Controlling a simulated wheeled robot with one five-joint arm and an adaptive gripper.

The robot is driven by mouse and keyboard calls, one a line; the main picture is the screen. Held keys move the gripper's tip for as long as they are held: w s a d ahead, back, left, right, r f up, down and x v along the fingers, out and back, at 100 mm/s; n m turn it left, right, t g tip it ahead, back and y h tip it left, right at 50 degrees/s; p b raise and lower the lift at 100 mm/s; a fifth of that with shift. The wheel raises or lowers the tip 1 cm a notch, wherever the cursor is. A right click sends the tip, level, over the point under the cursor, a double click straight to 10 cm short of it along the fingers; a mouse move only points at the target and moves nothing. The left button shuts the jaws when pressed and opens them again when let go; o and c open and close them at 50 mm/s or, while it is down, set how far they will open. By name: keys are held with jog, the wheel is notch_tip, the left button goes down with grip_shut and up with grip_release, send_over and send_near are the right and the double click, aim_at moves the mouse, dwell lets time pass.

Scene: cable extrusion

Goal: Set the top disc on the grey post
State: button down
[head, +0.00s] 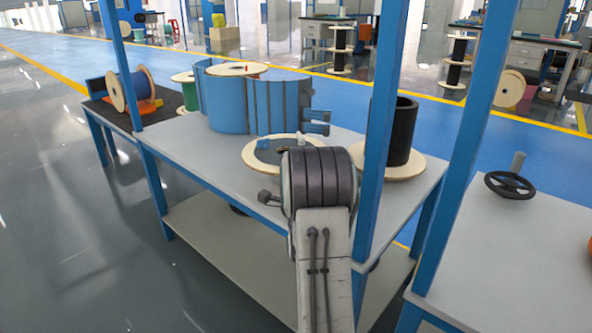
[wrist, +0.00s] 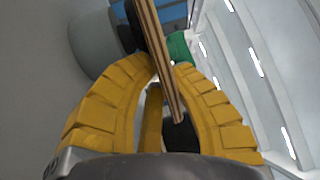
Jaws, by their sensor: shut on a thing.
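My gripper (wrist: 168,72) has two yellow ribbed fingers, closed on a thin wooden disc (wrist: 154,32) seen edge-on in the wrist view. The disc runs up out of the picture, so its whole shape is hidden there. In the head view my arm hides the gripper. A pale round disc with a grey middle (head: 252,158) shows just beyond the arm, over the table; I cannot tell whether it is the held one.
Blue uprights (head: 376,130) rise beside my arm.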

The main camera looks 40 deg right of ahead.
jog(key=shift+f, duration=0.6)
jog(key=c, duration=1.6)
grip_release()
jog(key=shift+o, duration=0.2)
jog(key=shift+f, duration=0.15)
